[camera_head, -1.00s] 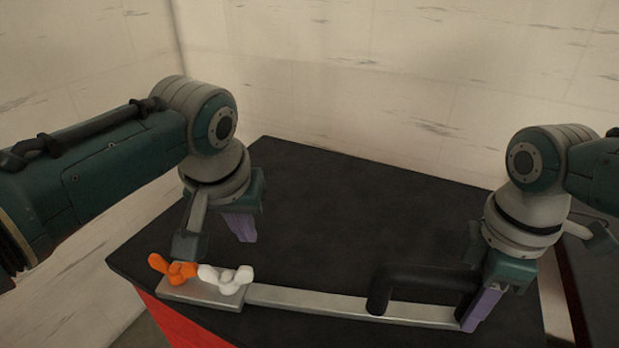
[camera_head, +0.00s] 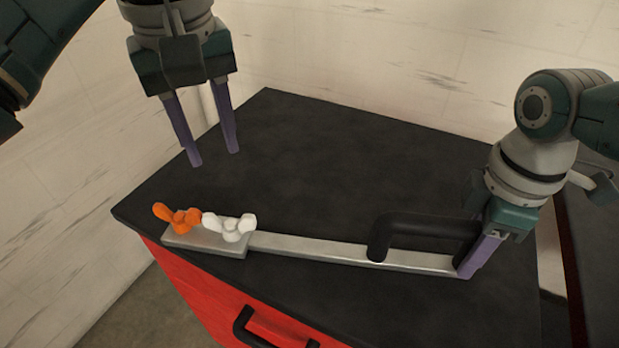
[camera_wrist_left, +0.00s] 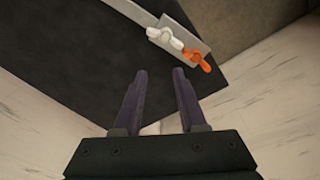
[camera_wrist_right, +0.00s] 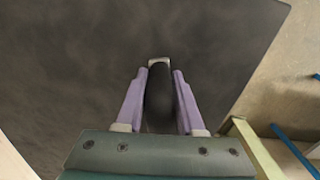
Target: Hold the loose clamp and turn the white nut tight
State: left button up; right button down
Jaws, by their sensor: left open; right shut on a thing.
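The clamp is a long flat metal bar (camera_head: 320,250) with a black handle (camera_head: 425,225) and a wider metal plate (camera_head: 205,241) at its left end. On the plate sit an orange wing nut (camera_head: 178,217) and, to its right, the white nut (camera_head: 231,227). Both nuts also show in the left wrist view, white (camera_wrist_left: 166,39) and orange (camera_wrist_left: 196,55). My left gripper (camera_head: 215,158) is open and empty, above and behind the nuts, fingers pointing down. My right gripper (camera_head: 477,262) is shut on the clamp at its right end, where the handle (camera_wrist_right: 160,98) shows between its fingers.
The clamp lies on a black tabletop (camera_head: 330,160) with free room behind it. The red front (camera_head: 215,300) below has a black drawer pull (camera_head: 265,330). A pale wall (camera_head: 400,60) stands behind the table.

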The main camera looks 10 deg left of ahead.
aim_at(230, 224)
pick_arm(q)
jog(key=shift+o, duration=0.5)
jog(key=n, duration=0.1)
jog(key=s+n+g, duration=0.1)
jog(key=shift+r+n, duration=0.25)
jog(key=shift+n, duration=0.15)
notch_tip(230, 224, down, 12)
jog(key=shift+r, duration=0.1)
grip_shut()
